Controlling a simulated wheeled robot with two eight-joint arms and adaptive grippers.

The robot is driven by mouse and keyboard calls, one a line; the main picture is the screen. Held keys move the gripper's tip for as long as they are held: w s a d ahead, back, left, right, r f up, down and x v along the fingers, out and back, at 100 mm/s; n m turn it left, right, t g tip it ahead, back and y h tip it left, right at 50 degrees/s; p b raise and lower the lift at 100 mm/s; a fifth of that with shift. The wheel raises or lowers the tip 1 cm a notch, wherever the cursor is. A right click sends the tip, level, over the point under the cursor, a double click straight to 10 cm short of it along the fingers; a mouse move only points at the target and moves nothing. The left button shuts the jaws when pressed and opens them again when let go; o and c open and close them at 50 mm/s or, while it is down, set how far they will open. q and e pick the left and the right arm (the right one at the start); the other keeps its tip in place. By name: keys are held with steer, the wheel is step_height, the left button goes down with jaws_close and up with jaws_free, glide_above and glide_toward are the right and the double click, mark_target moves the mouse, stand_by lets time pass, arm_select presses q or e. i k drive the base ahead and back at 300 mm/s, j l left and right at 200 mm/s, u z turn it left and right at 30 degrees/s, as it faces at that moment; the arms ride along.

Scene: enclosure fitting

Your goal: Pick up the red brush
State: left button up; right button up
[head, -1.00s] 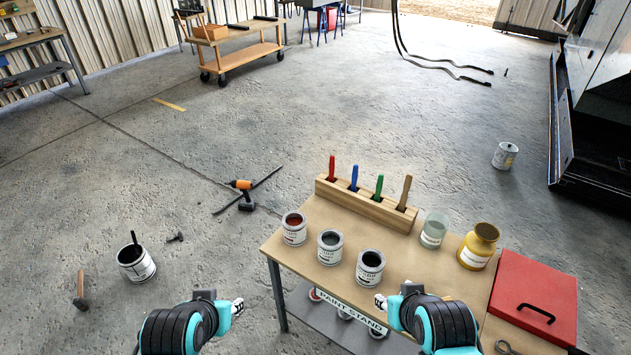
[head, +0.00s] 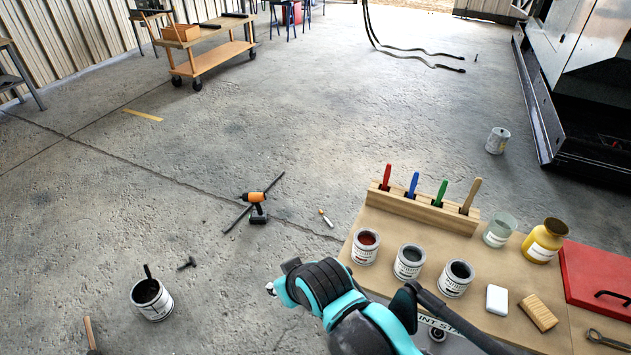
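The red brush (head: 386,176) stands upright, handle up, in the leftmost slot of a wooden holder (head: 420,209) at the back of the paint stand (head: 400,222). Its lower part is hidden in the holder. My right gripper (head: 270,288) is left of the stand's front, in front of and well apart from the brush; its fingers are too small to tell open from shut. My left gripper is not in view.
Blue (head: 412,185), green (head: 440,193) and wooden (head: 470,196) brushes share the holder. Paint cans (head: 365,247), a glass jar (head: 499,231), a yellow jar (head: 545,241) and a red case (head: 597,275) stand on the table.

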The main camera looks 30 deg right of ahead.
mark_target(388, 172)
steer(key=i+j+z, duration=0.1)
steer(key=i, duration=0.35)
steer(key=i+j, duration=0.35)
steer(key=i+l+z, duration=0.1)
steer(key=i+z, duration=0.15)
steer(key=z, duration=0.15)
steer(key=i+z, duration=0.4)
steer(key=i+j+z, duration=0.1)
steer(key=z, duration=0.3)
steer(key=i+j+z, duration=0.2)
steer(key=z, duration=0.2)
steer(key=i+j+z, duration=0.1)
steer(key=i+z, duration=0.25)
steer(key=z, duration=0.15)
steer(key=i+j+z, duration=0.25)
steer(key=z, duration=0.2)
steer(key=i+j+z, duration=0.35)
steer(key=z, duration=0.15)
steer(key=i+j+z, duration=0.2)
steer(key=j+z, duration=0.25)
steer(key=i+j+z, duration=0.1)
steer(key=j+z, duration=0.1)
steer(key=j, duration=0.25)
steer(key=i, duration=0.05)
